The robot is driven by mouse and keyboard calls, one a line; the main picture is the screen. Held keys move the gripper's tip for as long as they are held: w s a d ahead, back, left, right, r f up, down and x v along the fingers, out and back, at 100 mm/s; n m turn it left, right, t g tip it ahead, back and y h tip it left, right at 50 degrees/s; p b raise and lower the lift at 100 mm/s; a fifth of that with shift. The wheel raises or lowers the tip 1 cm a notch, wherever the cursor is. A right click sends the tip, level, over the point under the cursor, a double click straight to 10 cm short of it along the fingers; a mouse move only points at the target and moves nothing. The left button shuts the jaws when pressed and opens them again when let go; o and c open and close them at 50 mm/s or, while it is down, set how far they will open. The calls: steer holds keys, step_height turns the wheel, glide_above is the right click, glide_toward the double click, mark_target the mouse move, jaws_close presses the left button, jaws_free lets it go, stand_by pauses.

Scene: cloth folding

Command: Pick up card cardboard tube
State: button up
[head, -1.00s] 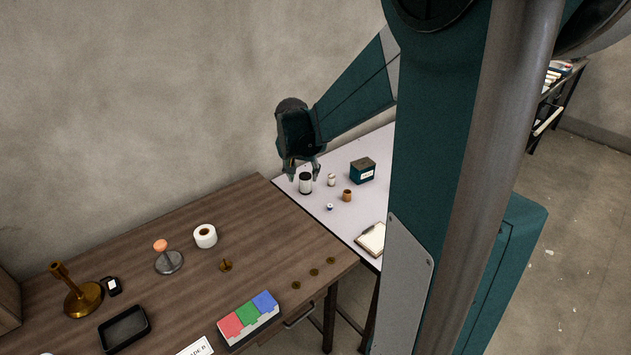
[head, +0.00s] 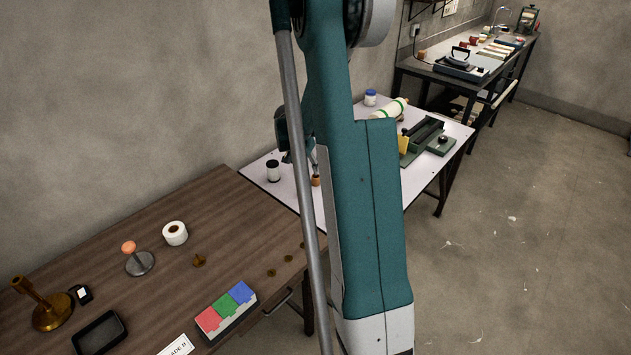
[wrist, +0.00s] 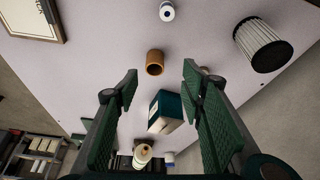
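The cardboard tube is a short brown hollow cylinder (wrist: 155,62) standing on the pale tabletop, in the upper middle of the wrist view. In the head view it shows small (head: 315,181) beside my arm. My gripper (wrist: 160,77) is open, its two green fingers spread wide with nothing between the tips. The tube appears just past the fingertips, roughly centred in the gap, with no contact visible. In the head view my arm hides most of the gripper.
A black-and-white ribbed container (wrist: 263,43) stands at upper right in the wrist view. A small white spool-like item (wrist: 166,10), a dark teal box (wrist: 165,112) and a clipboard (wrist: 35,18) are on the same table. A brown wooden table (head: 120,235) adjoins it.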

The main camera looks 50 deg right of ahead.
mark_target(315, 177)
steer(key=shift+s+d+f, duration=0.1)
steer(key=shift+d+f, duration=0.6)
steer(key=shift+b+x, duration=0.3)
steer(key=shift+x, duration=0.95)
steer(key=shift+s+b+x, duration=0.15)
steer(key=shift+b+x, duration=0.3)
steer(key=shift+x, duration=0.85)
steer(key=shift+s+b+x, duration=0.2)
steer(key=shift+b+x, duration=0.2)
steer(key=shift+x, duration=0.95)
steer(key=c, duration=0.7)
